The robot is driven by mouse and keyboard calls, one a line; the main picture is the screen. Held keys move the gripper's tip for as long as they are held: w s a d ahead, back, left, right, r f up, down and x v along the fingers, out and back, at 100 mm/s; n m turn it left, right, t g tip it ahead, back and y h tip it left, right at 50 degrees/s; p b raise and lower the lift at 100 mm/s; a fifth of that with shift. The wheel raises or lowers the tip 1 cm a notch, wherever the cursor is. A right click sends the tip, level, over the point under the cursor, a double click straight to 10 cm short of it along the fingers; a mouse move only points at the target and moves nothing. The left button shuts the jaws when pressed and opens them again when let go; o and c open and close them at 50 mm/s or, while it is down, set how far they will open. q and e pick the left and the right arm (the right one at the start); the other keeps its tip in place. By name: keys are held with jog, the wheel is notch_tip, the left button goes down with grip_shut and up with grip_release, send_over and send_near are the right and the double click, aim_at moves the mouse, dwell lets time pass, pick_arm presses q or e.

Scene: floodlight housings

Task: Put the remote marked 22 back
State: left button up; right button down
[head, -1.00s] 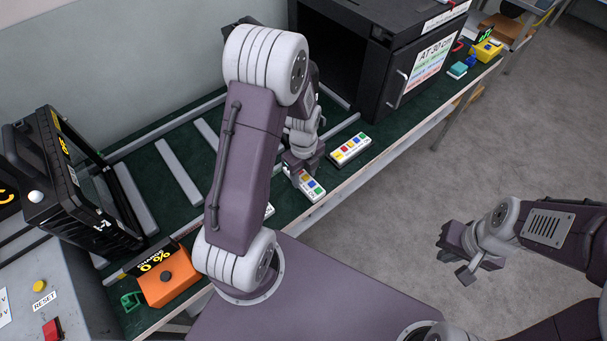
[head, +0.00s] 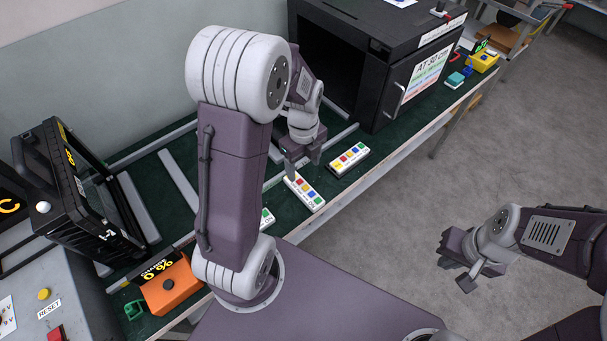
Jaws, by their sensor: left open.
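Three white remotes with coloured buttons lie near the front edge of the green bench. One remote (head: 349,160) lies furthest right, on a dark base. A second remote (head: 304,191) lies left of it, and a third (head: 267,218) is mostly hidden behind my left arm. The number 22 cannot be read on any of them. My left gripper (head: 303,172) is open and empty, just above and behind the middle remote, apart from it. My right gripper (head: 459,272) is over the floor at the right, its fingers apart and empty.
A black box with an open front (head: 425,75) stands at the back right. A black floodlight housing (head: 75,195) stands at the left, near an orange device (head: 172,285) and a grey control panel (head: 60,290). A yellow item (head: 484,62) sits at the far right end. Grey strips cross the bench.

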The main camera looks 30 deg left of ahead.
pick_arm(q)
jog(key=s+d+n, duration=0.2)
jog(key=s+n, duration=0.2)
jog(key=n, duration=0.7)
jog(key=s+d+n+t, duration=0.1)
jog(key=s+d+n, duration=0.2)
jog(key=n, duration=0.9)
jog(key=shift+s+r, duration=0.45)
jog(key=shift+s, duration=0.25)
jog(key=shift+r+p, duration=0.5)
jog(key=shift+p, duration=0.1)
